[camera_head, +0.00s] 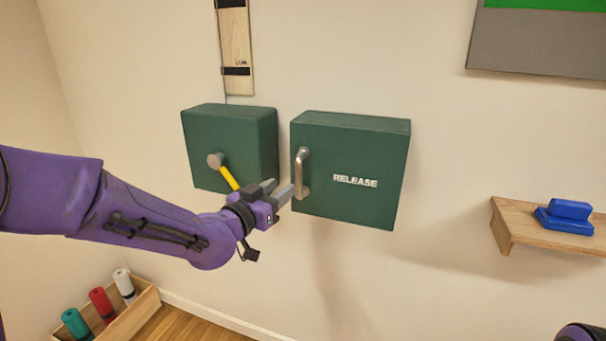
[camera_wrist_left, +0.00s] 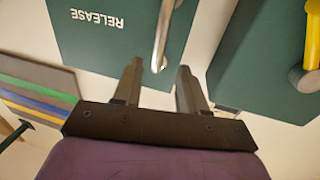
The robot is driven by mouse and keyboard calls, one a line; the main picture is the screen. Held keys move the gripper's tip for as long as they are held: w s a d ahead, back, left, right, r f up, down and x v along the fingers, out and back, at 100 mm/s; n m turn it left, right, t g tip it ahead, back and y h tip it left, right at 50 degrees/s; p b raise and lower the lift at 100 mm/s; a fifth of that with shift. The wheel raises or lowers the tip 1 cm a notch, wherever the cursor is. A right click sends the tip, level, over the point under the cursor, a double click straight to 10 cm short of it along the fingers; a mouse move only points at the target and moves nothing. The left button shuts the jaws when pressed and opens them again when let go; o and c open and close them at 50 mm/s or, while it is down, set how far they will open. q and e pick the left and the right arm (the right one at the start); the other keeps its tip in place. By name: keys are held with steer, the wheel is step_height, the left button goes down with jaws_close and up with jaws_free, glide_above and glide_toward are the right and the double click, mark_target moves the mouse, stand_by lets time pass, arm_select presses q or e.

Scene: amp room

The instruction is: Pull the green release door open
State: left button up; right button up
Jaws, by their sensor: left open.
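The green release door (camera_head: 350,195) is the front of a wall box with white "RELEASE" lettering, and it looks shut. Its silver vertical handle (camera_head: 302,173) is on the door's left side. My left gripper (camera_head: 284,192) is open at the handle's lower end. In the left wrist view, the door (camera_wrist_left: 95,45) is upside down, and the handle (camera_wrist_left: 162,35) ends between and just beyond the open fingers (camera_wrist_left: 157,85). I cannot tell whether a finger touches it. My right gripper is not in view; only a purple part of mine shows at the lower right corner.
A second green box (camera_head: 240,150) with a yellow lever (camera_head: 229,178) is close on the left. A wooden crate (camera_head: 140,305) with coloured cylinders stands lower left. The wall below the door is clear.

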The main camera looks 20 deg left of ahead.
mark_target(296, 177)
arm_select(q)
steer(key=p+x, duration=0.2)
steer(key=x, duration=0.5)
steer(key=shift+w+d, duration=0.15)
steer(key=shift+w, duration=0.1)
steer(key=shift+w+d+f, duration=0.1)
steer(key=shift+w+f, duration=0.05)
steer(key=shift+w, duration=0.5)
